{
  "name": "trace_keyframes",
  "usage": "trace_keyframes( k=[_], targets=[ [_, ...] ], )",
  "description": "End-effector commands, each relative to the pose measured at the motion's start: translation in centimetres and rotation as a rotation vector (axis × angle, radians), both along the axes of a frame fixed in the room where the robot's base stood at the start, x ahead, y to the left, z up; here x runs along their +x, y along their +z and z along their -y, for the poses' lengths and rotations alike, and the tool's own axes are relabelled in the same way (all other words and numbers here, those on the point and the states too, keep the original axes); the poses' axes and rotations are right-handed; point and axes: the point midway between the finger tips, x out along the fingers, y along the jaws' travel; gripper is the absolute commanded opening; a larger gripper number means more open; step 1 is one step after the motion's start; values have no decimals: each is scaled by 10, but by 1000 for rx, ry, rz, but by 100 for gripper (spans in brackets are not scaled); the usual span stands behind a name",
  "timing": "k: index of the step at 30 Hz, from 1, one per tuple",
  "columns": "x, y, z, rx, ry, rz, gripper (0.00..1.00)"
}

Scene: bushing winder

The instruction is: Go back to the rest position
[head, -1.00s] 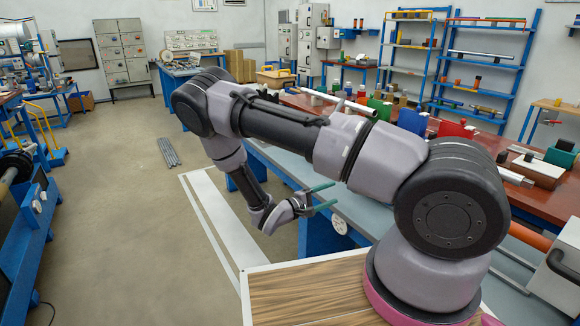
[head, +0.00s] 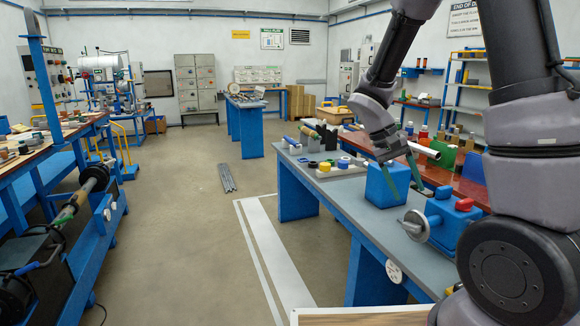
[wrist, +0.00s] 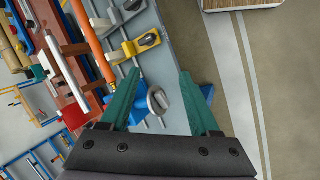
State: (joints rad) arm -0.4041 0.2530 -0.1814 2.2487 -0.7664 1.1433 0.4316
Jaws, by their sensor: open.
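My gripper (head: 405,184) is raised above the grey-topped workbench (head: 337,198) at the right in the head view, with its green fingers pointing down. In the wrist view the two green fingers (wrist: 158,95) are spread apart with nothing between them. Below and beyond them lie the bench edge and the floor. In the head view the fingers overlap the blue block (head: 378,186) of the winder on the bench. I cannot tell the exact gap between them.
A crank wheel (head: 415,225) and a blue vise-like block (head: 452,220) stand on the bench near the arm. Small coloured parts (head: 330,165) lie farther along it. Another bench line runs along the left.

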Motion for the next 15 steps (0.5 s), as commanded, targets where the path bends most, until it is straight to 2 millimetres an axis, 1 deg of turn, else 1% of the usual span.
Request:
trace_keyframes(
  k=[1,3,8,15],
  targets=[
    [-6,17,-1,60,-22,41,62],
    [-14,36,-4,142,-42,93,62],
    [-34,81,-11,312,-72,229,62],
    [-69,145,-23,519,-77,474,62]
  ],
)
